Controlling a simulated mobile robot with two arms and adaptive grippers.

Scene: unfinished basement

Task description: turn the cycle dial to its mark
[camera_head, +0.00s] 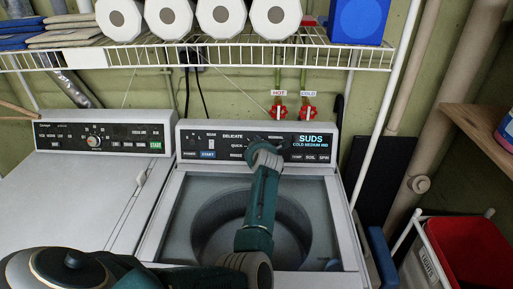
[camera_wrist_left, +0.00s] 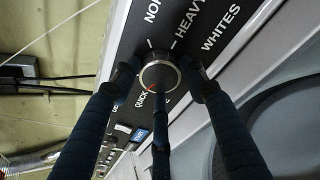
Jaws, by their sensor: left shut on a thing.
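The cycle dial (camera_wrist_left: 160,74) is a round dark knob with a silver rim on the washer's black control panel (camera_head: 215,142). In the left wrist view, labels including QUICK, HEAVY and WHITES surround it, and a small orange-red mark shows at its edge near QUICK. My left gripper (camera_head: 265,149) reaches the panel's middle and hides the dial in the head view. In the left wrist view, its dark fingers close around the dial from both sides and below. My right gripper is in neither view.
The washer's lid (camera_head: 182,223) has a see-through window. A second machine (camera_head: 75,185) with its own panel stands left. A wire shelf (camera_head: 230,55) with white rolls hangs above, below which are red HOT and COLD valves (camera_head: 279,112). A red basket (camera_head: 470,250) stands right.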

